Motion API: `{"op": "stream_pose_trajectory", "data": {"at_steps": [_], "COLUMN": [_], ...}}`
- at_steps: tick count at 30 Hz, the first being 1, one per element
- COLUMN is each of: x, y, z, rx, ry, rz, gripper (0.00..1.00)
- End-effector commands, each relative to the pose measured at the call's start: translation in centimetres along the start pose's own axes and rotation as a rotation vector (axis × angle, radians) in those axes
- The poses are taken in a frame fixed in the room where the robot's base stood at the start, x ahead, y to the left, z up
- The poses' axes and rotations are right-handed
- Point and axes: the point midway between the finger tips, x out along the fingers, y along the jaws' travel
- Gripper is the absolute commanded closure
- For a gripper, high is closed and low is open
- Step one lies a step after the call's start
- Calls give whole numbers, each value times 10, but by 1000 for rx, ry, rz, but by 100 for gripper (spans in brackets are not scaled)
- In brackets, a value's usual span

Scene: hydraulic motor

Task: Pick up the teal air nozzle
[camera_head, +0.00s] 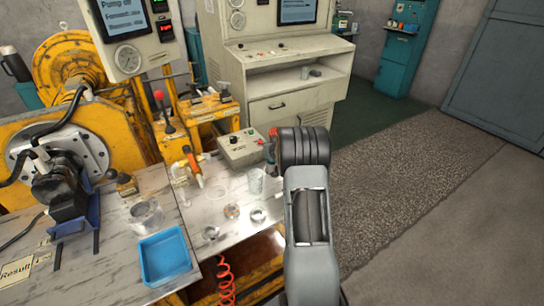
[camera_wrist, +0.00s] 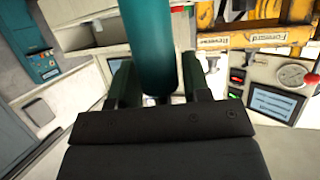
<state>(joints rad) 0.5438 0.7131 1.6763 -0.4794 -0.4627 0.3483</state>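The teal air nozzle (camera_wrist: 149,45) fills the upper middle of the wrist view as a smooth cylinder. It comes down from the top edge and ends between the dark fingers of my gripper (camera_wrist: 158,85). A finger shows on each side of it, with a thin strip of background at its right side. I cannot tell whether the fingers touch it. In the head view I cannot make out the nozzle, and my grey arm with its black wrist covers the area around the gripper.
A cream console (camera_head: 280,104) stands behind. The floor at right is clear.

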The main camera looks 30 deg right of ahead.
Motion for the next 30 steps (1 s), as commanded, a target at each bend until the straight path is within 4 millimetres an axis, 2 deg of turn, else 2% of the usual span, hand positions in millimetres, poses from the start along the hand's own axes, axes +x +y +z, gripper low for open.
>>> {"op": "stream_pose_trajectory", "data": {"at_steps": [2,13,23,30], "x": [0,0,-1,-8], "y": [0,0,0,0], "z": [0,0,-2,-20], "rx": [0,0,0,0], "ry": [0,0,1,3], "rz": [0,0,0,0], "gripper": [64,100,100,100]}}
